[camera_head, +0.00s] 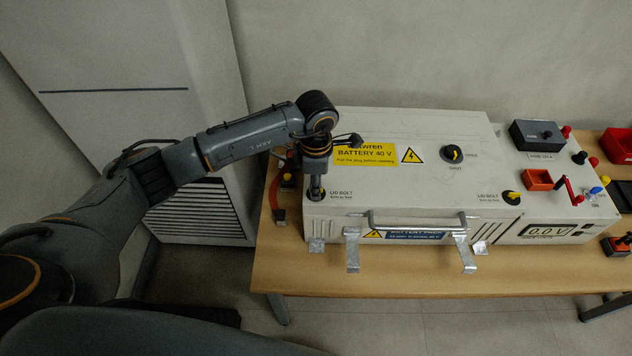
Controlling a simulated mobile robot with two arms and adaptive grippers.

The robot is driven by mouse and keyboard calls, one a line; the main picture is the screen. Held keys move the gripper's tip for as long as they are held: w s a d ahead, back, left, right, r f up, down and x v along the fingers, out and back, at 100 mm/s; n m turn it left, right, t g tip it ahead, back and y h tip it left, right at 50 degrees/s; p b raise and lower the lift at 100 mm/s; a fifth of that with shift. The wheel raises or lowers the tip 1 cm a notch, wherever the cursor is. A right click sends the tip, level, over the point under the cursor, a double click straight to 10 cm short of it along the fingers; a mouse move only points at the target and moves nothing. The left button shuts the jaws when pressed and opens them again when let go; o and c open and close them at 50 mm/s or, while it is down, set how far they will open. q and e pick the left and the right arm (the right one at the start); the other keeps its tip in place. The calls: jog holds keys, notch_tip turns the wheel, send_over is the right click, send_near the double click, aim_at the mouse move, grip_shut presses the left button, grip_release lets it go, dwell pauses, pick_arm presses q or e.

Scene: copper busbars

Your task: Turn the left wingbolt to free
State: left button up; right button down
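The pale battery box (430,130) sits on the wooden table, with a yellow "BATTERY 40 V" label on its lid. My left gripper (316,190) points straight down at the left lid bolt mount (318,196), at the lid's front left corner next to a "LID BOLT" label. The gripper covers the left wingbolt itself. I cannot tell whether its fingers are closed on it. The right wingbolt (512,196), with a yellow mark, stands uncovered at the lid's front right. My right gripper is not in view.
A metal handle (418,228) and brackets stick out at the box's front. A black knob (452,153) stands on the lid. The table front (400,285) is clear.

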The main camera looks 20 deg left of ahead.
pick_arm(q)
grip_shut()
jog(key=shift+n, duration=0.3)
jog(key=n+b, duration=0.1)
jog(key=n, duration=0.1)
jog(key=shift+n+b, duration=0.3)
jog(key=shift+b, duration=0.05)
jog(key=n+b, duration=0.1)
jog(key=n, duration=0.3)
jog(key=shift+n+b, duration=0.3)
jog(key=n+b, duration=0.1)
jog(key=n, duration=0.9)
jog(key=shift+r+b, duration=0.1)
jog(key=shift+b, duration=0.25)
